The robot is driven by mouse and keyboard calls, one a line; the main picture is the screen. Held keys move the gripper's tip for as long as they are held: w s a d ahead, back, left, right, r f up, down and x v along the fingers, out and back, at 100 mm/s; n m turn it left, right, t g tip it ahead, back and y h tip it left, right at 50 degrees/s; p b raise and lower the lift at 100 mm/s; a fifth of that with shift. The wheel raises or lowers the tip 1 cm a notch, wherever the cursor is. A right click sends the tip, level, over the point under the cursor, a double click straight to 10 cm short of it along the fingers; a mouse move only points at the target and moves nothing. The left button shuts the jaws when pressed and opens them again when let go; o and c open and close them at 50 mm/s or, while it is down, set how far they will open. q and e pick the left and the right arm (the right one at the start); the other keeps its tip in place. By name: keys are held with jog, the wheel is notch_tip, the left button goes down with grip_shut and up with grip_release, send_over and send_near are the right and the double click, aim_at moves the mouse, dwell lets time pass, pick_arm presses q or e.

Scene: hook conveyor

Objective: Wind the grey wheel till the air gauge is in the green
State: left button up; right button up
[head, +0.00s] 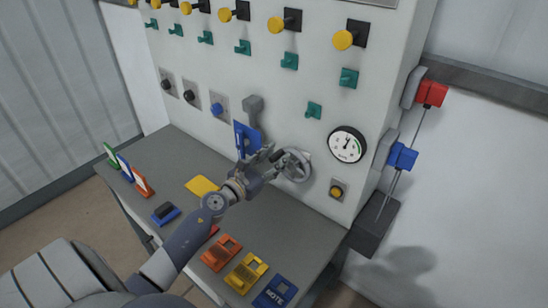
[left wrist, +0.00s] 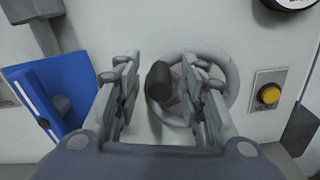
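The grey wheel (head: 297,166) is mounted low on the white panel, left of the round air gauge (head: 346,145). The gauge has a white face and black rim; its needle and any green zone are too small to read. My left gripper (head: 273,160) is at the wheel's left side. In the left wrist view, the gripper (left wrist: 160,72) has its fingers apart, and the wheel's dark handle knob (left wrist: 158,81) shows between them, with a gap on each side. The right finger covers part of the wheel (left wrist: 232,75). My right gripper is not in view.
A blue holder (head: 246,138) hangs on the panel just left of the gripper. A yellow button (head: 336,191) is right of the wheel. The grey desk (head: 172,159) below carries coloured blocks and cards. Red (head: 432,94) and blue (head: 403,157) boxes are on the panel's right side.

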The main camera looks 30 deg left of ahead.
pick_arm(q)
jog(key=shift+c, duration=0.4)
jog(key=shift+s, duration=0.1)
grip_shut()
jog(key=shift+a+f+n+b, duration=0.25)
jog(key=shift+f+n, duration=0.05)
jog(key=shift+n, duration=0.4)
jog(key=shift+a+f+n+b, duration=0.2)
jog(key=shift+a+f+n, duration=0.1)
jog(key=shift+n, duration=0.4)
jog(key=d+f+n, duration=0.2)
jog(key=f+n, duration=0.2)
jog(key=n, duration=0.8)
jog(key=d+f+n, duration=0.2)
jog(key=f+n, duration=0.2)
jog(key=n, duration=0.8)
jog(key=shift+f+b, duration=0.25)
jog(key=shift+b, duration=0.05)
pick_arm(e)
jog(key=shift+s+f, duration=0.35)
jog(key=shift+f, duration=0.4)
pick_arm(q)
jog(key=shift+s+d, duration=0.1)
jog(key=shift+d, duration=0.05)
